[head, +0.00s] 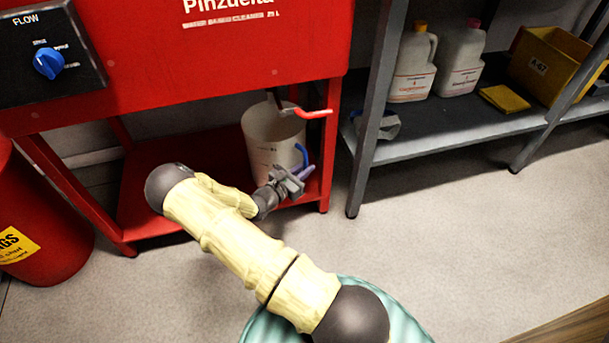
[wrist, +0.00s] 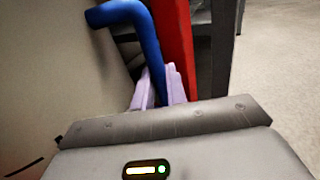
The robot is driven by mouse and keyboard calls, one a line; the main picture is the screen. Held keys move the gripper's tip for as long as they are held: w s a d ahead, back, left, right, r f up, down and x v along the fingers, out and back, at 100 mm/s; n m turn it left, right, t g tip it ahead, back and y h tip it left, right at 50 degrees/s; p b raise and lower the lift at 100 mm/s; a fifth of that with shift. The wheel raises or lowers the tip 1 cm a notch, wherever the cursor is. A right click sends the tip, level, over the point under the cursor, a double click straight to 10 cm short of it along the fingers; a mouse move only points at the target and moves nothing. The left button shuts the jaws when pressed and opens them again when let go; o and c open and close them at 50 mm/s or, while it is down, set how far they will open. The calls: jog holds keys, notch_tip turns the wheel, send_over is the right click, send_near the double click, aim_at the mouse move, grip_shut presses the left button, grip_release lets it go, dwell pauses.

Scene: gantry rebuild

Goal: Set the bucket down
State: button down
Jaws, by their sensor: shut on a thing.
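The bucket (head: 268,142) is a pale, upright container under the red cleaning station, over its red lower shelf (head: 150,205). A blue handle (head: 301,153) is at its right side. My gripper (head: 302,170) is at this side, shut on the blue handle. In the wrist view the lilac fingertips (wrist: 158,88) close around the lower part of the blue handle (wrist: 150,45), and the pale bucket wall (wrist: 45,75) fills the left. My gripper hides part of the bucket's base, so I cannot tell whether it touches the shelf.
A red-handled tap (head: 305,112) is just above the bucket's rim. A red leg (head: 329,150) stands close to the right of my gripper. A grey rack (head: 440,135) with white jugs (head: 412,65) is further right. A red drum (head: 40,235) stands at left. The floor (head: 450,225) in front is clear.

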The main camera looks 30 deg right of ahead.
notch_tip(320, 180, down, 2)
jog(key=shift+f+b, duration=0.15)
jog(key=shift+b, duration=0.35)
jog(key=c, duration=1.4)
grip_release()
